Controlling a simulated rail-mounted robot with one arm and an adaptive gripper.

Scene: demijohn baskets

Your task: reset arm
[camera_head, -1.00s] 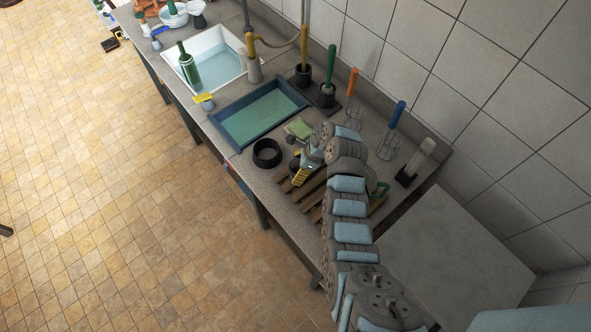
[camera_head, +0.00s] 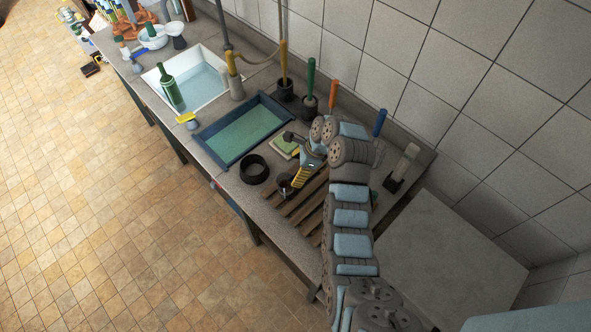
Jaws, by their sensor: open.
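My gripper (camera_head: 287,160) is at the end of my arm, above the counter (camera_head: 222,178) between the blue tray and the wooden slatted rack (camera_head: 296,205). Its jaws are open, with one dark finger near the green and yellow sponge (camera_head: 284,147) and the other by the rack's upper end. I see nothing held between them. My arm hides part of the rack and part of the counter's right end.
A blue tray (camera_head: 206,133) of greenish liquid and a black ring (camera_head: 254,169) lie left of my gripper. A white sink (camera_head: 150,83) holds a green bottle (camera_head: 169,87). Upright brushes with green (camera_head: 310,78), orange (camera_head: 332,96) and blue (camera_head: 379,122) handles stand along the tiled wall.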

